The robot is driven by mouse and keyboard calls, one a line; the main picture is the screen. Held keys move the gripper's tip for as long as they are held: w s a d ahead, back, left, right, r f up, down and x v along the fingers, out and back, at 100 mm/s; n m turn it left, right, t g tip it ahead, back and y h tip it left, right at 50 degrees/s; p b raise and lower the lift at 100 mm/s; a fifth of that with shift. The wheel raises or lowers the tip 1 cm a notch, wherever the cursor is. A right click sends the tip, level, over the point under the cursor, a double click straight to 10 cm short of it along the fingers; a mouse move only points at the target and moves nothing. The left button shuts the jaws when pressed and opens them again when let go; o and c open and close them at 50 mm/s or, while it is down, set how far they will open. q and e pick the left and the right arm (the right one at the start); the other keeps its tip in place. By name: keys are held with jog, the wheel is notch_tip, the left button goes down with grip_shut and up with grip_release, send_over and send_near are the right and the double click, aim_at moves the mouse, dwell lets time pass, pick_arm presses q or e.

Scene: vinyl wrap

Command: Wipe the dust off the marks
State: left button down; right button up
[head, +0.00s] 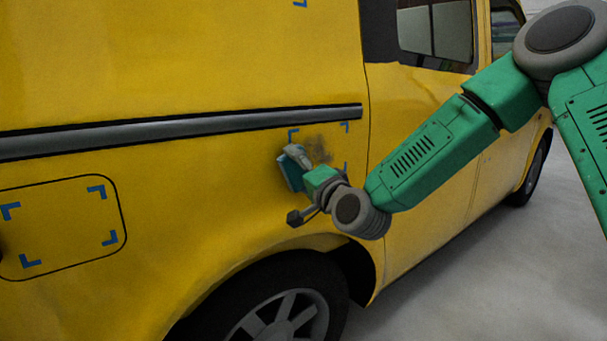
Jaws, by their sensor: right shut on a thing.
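My right gripper (310,172) is shut on a blue wiping pad (290,170), held at the side of the yellow van (220,200). The pad is at the left part of an area framed by blue corner marks (293,133). A brown dust patch (320,149) shows just right of and above the pad, inside these marks. The lower left of this area is hidden behind the pad and gripper. Another set of blue corner marks (97,191) on the fuel-flap panel at the left looks free of dust. My left gripper is not in view.
A dark grey trim strip (190,128) runs along the van above the marks. The rear wheel (285,310) and its arch lie below my right gripper. Another blue mark (300,3) shows at the top edge. The grey floor (480,275) at the right is clear.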

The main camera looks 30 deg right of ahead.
jog(key=shift+w+a, duration=0.15)
jog(key=shift+d+f, duration=0.1)
jog(key=shift+d, duration=0.35)
jog(key=shift+w+d, duration=0.1)
jog(key=shift+d, duration=0.85)
jog(key=shift+d+p, duration=0.3)
jog(key=shift+d, duration=0.5)
